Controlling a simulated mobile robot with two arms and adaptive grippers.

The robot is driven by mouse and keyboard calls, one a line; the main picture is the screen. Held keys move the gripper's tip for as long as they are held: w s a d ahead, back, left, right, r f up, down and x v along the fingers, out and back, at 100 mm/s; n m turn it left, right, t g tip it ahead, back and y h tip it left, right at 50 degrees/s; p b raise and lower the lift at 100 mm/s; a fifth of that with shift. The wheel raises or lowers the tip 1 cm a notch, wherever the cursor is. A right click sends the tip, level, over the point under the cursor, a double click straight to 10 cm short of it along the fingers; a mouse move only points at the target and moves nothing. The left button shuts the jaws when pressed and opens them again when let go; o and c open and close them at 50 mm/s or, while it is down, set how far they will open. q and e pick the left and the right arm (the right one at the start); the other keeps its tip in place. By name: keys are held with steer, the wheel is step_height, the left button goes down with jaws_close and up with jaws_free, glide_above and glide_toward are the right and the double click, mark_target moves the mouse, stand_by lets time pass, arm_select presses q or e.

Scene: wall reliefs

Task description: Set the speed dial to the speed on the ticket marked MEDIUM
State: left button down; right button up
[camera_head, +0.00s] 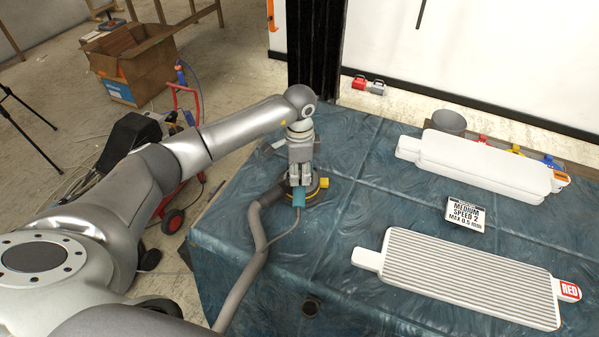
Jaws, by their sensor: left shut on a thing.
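A sander (312,193) with a black and yellow body and a teal part (299,198) sits on the blue-covered table, with a thick grey hose (256,232) running from it. My left gripper (300,184) points down onto the sander from above and is shut on part of it, at or beside the teal part. The fingers cover the grip, so I cannot make out the speed dial or its setting. A ticket (464,214) to the right reads MEDIUM, SPEED 2, MAX 0.5 mm. My right gripper is not in view.
A ribbed white panel (455,278) with a RED label lies at the front right. Stacked white panels (480,160) with an orange label lie behind the ticket. A grey cup (450,122) stands at the back. The table between sander and ticket is clear.

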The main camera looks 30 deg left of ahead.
arm_select(q)
steer(key=c, duration=1.3)
jaws_free()
step_height(320, 180, up, 12)
